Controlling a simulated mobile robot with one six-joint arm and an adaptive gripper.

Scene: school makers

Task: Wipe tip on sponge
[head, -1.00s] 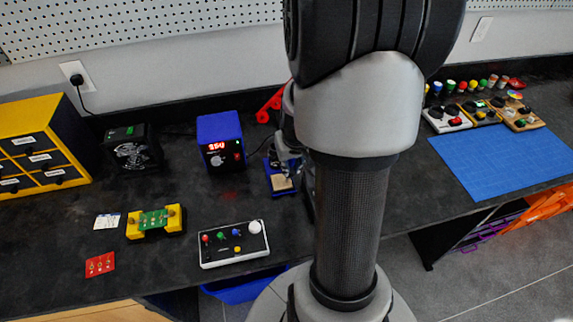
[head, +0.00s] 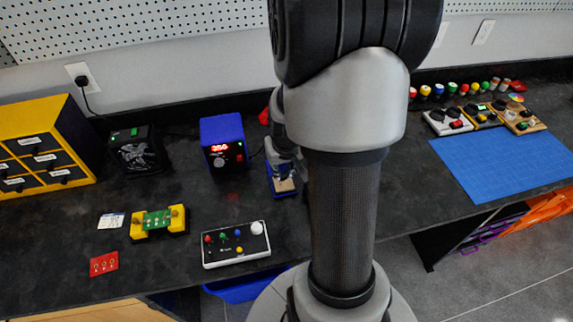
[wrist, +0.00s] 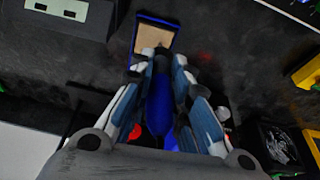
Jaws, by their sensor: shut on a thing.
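My gripper (wrist: 161,62) is shut on a soldering iron with a blue handle (wrist: 158,105), which lies between its two blue-and-white fingers. The tan sponge (wrist: 154,37) sits in a blue tray (wrist: 140,17), just ahead of the fingertips in the wrist view. The iron's dark front end points at the sponge's near edge; I cannot tell whether its tip touches. In the head view, the sponge (head: 285,186) and its tray (head: 271,182) show below my gripper (head: 285,165), partly hidden by my arm. The iron is hard to make out there.
A blue soldering station (head: 222,143) with a lit red display stands left of the tray. A black fan box (head: 134,150), a green board in a yellow holder (head: 158,220) and a white control box (head: 236,245) are further left or in front. A blue mat (head: 505,165) lies right.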

